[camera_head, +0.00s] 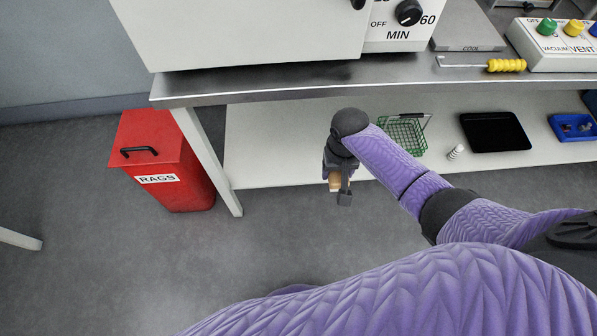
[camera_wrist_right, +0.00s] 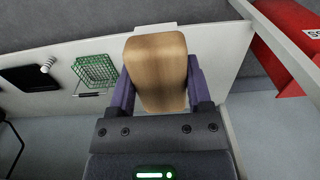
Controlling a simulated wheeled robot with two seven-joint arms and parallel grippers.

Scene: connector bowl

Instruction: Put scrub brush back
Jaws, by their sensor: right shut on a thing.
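The scrub brush (camera_wrist_right: 155,72) shows in the right wrist view as a tan wooden block between my right gripper's two purple fingers. In the head view a small piece of the brush (camera_head: 335,183) shows, and the rest is hidden by my wrist and gripper. The gripper and brush appear near the front edge of the white lower shelf (camera_head: 270,150). I cannot tell their height over the shelf. My left gripper is not in view.
A green wire basket (camera_head: 403,134), a small white ribbed item (camera_head: 456,152), a black tray (camera_head: 495,132) and a blue bin (camera_head: 574,127) are on the lower shelf. The steel worktop (camera_head: 290,84) overhangs it. A red RAGS bin (camera_head: 165,165) stands left of the table leg (camera_head: 208,160).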

